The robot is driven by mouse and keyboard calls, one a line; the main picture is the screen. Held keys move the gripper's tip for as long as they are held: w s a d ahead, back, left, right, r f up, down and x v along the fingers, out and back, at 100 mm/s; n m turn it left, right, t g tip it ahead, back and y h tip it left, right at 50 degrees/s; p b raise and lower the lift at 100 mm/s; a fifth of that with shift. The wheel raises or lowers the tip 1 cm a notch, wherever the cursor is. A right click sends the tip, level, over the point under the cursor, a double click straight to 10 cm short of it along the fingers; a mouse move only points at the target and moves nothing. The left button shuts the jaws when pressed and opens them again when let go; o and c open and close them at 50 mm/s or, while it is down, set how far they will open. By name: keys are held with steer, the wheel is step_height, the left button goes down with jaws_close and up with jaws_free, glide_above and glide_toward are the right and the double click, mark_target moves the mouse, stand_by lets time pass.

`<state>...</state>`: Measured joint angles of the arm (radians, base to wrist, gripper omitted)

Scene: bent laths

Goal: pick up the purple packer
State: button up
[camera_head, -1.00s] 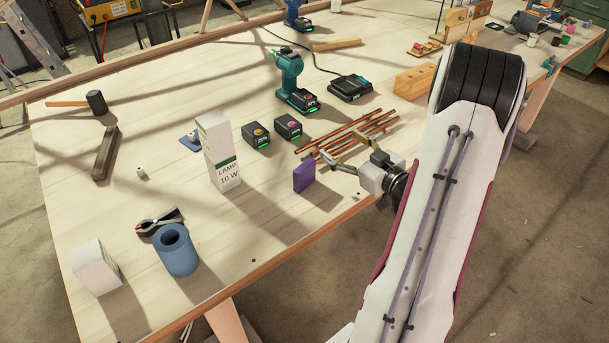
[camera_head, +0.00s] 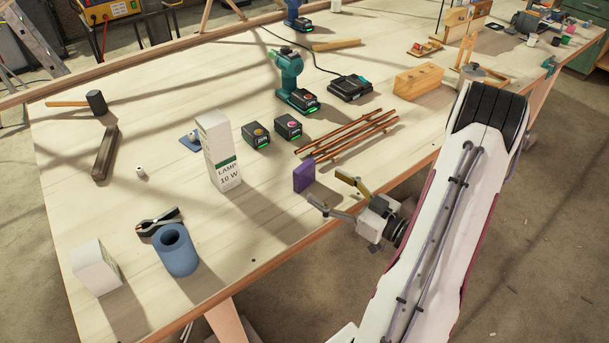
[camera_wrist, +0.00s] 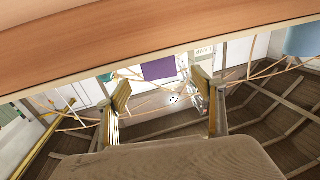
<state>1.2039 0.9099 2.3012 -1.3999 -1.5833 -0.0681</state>
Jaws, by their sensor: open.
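The purple packer (camera_head: 304,176) is a small flat block standing upright on the wooden table (camera_head: 262,236), near its front edge. It also shows in the wrist view (camera_wrist: 159,69), between and beyond my fingertips. My gripper (camera_head: 327,191) is open and empty at the table's front edge, just to the right of the packer and apart from it. In the wrist view its two fingers (camera_wrist: 163,80) are spread wide, with nothing between them.
Several copper rods (camera_head: 345,136) lie just behind the packer. A tall lamp box (camera_head: 217,150) stands to its left, with two battery packs (camera_head: 288,127) behind. The table between cylinder and packer is clear.

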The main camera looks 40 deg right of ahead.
mark_target(308, 175)
steer(key=shift+w, duration=0.15)
steer(key=shift+w+a, duration=0.25)
steer(key=shift+w, duration=0.9)
steer(key=shift+w+a+f, duration=0.1)
steer(key=shift+w+a, duration=0.1)
steer(key=shift+w, duration=1.1)
steer(key=shift+w+a+f, duration=0.1)
steer(key=shift+w+a, duration=0.1)
steer(key=shift+w, duration=1.05)
steer(key=c, duration=1.2)
